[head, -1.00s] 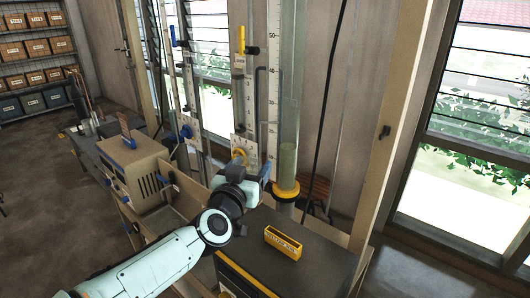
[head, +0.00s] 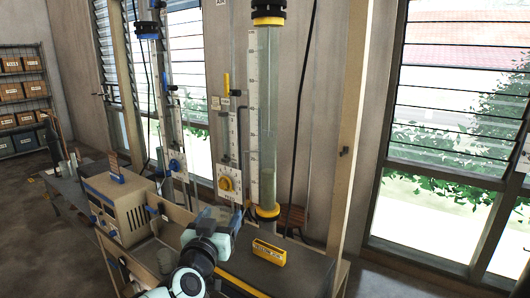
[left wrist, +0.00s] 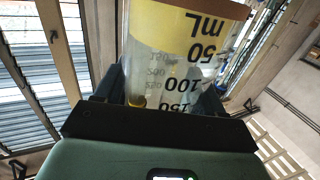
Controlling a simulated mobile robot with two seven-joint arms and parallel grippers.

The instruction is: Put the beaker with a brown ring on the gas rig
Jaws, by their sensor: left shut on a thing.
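My left gripper (head: 236,218) is low in the middle of the head view, in front of the tall yellow-collared tube rig (head: 268,130). In the left wrist view the gripper (left wrist: 165,105) is shut on a clear beaker (left wrist: 170,65) with black mL marks. A yellow-brown band runs around the beaker, and the marks read upside down there. A similar rig with blue parts (head: 163,110) stands further left. No label shows which is the gas rig. My right gripper is not in view.
A yellow labelled box (head: 269,252) stands on the dark bench top right of my gripper. A tan instrument case (head: 118,205) stands on the bench to the left. Louvred windows (head: 455,120) and a wooden post (head: 346,130) are behind.

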